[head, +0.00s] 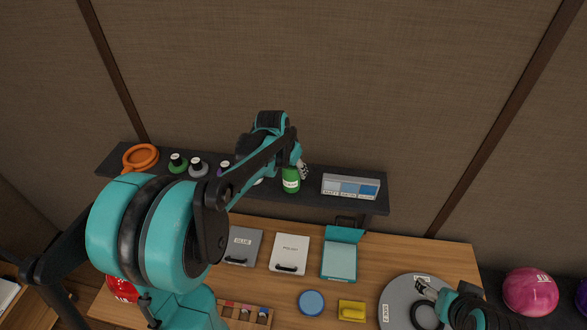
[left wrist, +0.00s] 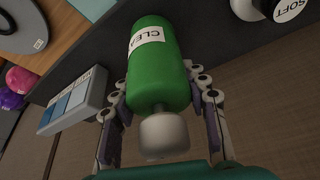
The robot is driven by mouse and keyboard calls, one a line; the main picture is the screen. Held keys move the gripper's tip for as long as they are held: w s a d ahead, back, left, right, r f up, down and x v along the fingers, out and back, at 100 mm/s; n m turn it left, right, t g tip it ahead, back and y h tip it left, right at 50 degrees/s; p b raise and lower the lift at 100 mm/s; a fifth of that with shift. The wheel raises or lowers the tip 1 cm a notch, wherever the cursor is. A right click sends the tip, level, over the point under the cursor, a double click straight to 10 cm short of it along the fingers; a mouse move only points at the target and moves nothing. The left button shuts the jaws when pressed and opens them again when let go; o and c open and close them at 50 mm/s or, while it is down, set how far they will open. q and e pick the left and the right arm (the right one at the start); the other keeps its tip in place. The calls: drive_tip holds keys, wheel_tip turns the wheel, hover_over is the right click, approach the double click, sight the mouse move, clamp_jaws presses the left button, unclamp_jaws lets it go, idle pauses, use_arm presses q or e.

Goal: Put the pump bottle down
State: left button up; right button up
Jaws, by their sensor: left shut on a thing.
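The green pump bottle (head: 291,180) is at the dark wall shelf (head: 333,204), left of the grey-blue labelled box. It looks upright in the head view. I cannot tell whether its base touches the shelf. My left gripper (head: 297,168) is shut on it from above. In the left wrist view the bottle (left wrist: 158,70), with a white label and a pale pump top, sits between both fingers (left wrist: 158,92). My right gripper (head: 428,300) is low at the right, over the grey round disc; its fingers are too unclear to read.
The labelled box (head: 350,187) stands close on the shelf, right of the bottle. Below, the wooden table (head: 390,255) holds flat cases, a blue disc (head: 311,302) and a yellow item (head: 351,311).

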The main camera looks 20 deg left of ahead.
use_arm(q)
drive_tip(key=shift+s+f, duration=0.1)
drive_tip(key=o, duration=1.3)
drive_tip(key=shift+c, duration=0.2)
